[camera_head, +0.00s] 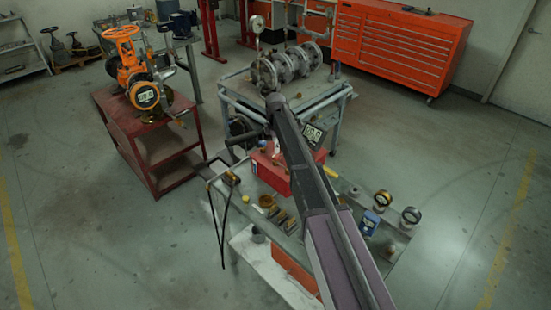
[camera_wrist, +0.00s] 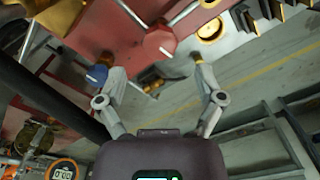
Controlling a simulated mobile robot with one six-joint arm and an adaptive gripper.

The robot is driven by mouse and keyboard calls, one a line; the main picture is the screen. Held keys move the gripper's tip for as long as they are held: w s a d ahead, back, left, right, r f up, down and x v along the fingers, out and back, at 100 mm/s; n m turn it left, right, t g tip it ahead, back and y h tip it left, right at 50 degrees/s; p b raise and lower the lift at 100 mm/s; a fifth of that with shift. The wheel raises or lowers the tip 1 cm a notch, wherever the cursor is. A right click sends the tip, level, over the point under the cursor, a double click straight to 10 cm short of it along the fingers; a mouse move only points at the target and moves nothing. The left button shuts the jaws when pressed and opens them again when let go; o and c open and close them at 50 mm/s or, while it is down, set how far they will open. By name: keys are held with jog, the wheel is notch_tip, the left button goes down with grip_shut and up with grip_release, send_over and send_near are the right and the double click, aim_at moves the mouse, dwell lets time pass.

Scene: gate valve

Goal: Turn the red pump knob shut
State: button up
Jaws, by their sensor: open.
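The red knob (camera_wrist: 159,43) shows in the wrist view as a rounded, many-sided head near the top middle, next to a red body (camera_wrist: 108,27). A blue knob (camera_wrist: 97,74) is to its left, close to the left finger. My gripper (camera_wrist: 157,67) is open and empty. The red knob appears ahead of the gap between the fingertips, with no contact visible. In the head view a red box-like unit (camera_head: 270,172) sits on the bench, partly behind my arm. The knobs and my gripper cannot be made out there.
The bench (camera_head: 228,207) carries brass fittings, gauges (camera_head: 383,198) and a blue item (camera_head: 370,222). An orange valve (camera_head: 129,62) stands on a red table (camera_head: 150,133) at left. A grey cart (camera_head: 334,92) holds a flanged pipe assembly. Floor at right is clear.

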aim_at(276, 155)
jog(key=shift+f+b, duration=2.05)
jog(key=shift+f, duration=0.25)
jog(key=c, duration=1.1)
